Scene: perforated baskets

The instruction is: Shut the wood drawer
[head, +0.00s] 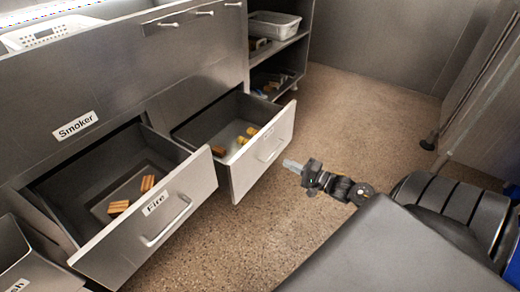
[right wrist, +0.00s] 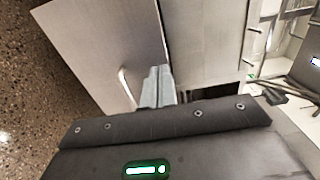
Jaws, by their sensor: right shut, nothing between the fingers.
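The left drawer (head: 200,188) carries a label that seems to read "Fire" and holds brown wood-like blocks (head: 118,207). The right drawer (head: 284,126) shows no readable label and holds yellow pieces (head: 246,135) and a brown block. I cannot tell which one is called the wood drawer. My right gripper (head: 291,165) is shut and empty, just right of the right drawer's front and seemingly apart from it. In the right wrist view its fingers (right wrist: 157,86) point toward a drawer front (right wrist: 95,40) with a handle. My left gripper is not in view.
A cabinet marked "Smoker" (head: 75,125) stands above the drawers. Another open metal bin (head: 30,262) is at the lower left. Shelves with a white tray (head: 274,25) stand at the back. The speckled floor (head: 345,110) right of the drawers is mostly free.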

